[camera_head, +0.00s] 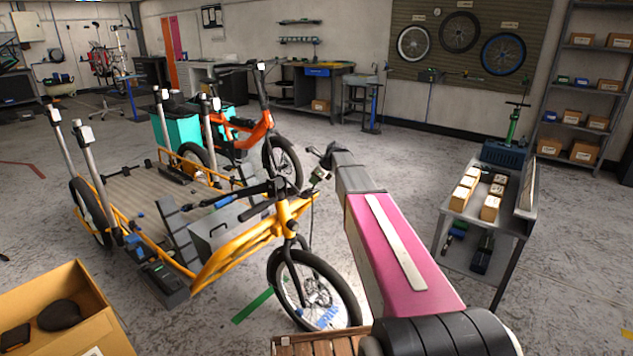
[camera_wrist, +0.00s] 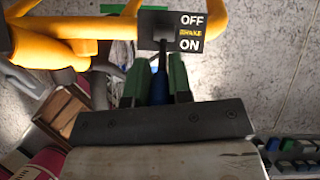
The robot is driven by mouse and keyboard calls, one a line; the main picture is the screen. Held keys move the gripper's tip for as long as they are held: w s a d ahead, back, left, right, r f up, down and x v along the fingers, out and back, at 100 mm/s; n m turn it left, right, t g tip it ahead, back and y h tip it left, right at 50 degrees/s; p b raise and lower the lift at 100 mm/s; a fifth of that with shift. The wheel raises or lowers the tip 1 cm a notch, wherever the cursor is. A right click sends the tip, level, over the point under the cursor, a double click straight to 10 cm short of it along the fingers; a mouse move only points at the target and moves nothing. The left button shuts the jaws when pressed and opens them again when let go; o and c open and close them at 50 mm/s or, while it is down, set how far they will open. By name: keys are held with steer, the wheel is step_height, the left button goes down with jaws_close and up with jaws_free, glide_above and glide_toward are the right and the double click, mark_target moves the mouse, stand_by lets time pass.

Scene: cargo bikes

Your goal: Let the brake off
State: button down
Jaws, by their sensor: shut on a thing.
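The brake plate (camera_wrist: 188,32) is a black panel on the yellow bike frame in the wrist view. It reads OFF at the top, BRAKE in yellow in the middle and ON at the bottom. The brake lever has a blue grip (camera_wrist: 158,87) and a dark stem running up towards the plate. My gripper (camera_wrist: 157,80) has green fingers, one on each side of the blue grip, and is shut on it. The lever's lower end is hidden behind my gripper. In the head view the yellow cargo bike (camera_head: 235,250) stands ahead, and my arm reaches to its handlebar end.
A metal cart with small boxes (camera_head: 490,206) stands right of my arm. An open cardboard box (camera_head: 95,310) is at the front left. An orange bike (camera_head: 262,132) stands behind the yellow one.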

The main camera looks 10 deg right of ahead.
steer(key=shift+w, duration=0.1)
steer(key=c, duration=1)
jaws_free()
steer(key=shift+c, duration=0.2)
steer(key=v, duration=1)
steer(key=shift+s+d+r, duration=0.15)
steer(key=shift+s+r, duration=0.05)
steer(key=shift+r, duration=0.15)
steer(key=s+f+n+g+h, duration=0.1)
steer(key=s+f+n, duration=0.7)
steer(key=s, duration=0.3)
steer(key=s+f+n+g+h, duration=0.1)
steer(key=s+f+n+h, duration=0.1)
steer(key=s+f+n, duration=0.6)
steer(key=s+a+f+n+g+h, duration=0.1)
steer(key=s+f+n+g+h, duration=0.1)
steer(key=s+f+n, duration=0.6)
steer(key=s, duration=0.7)
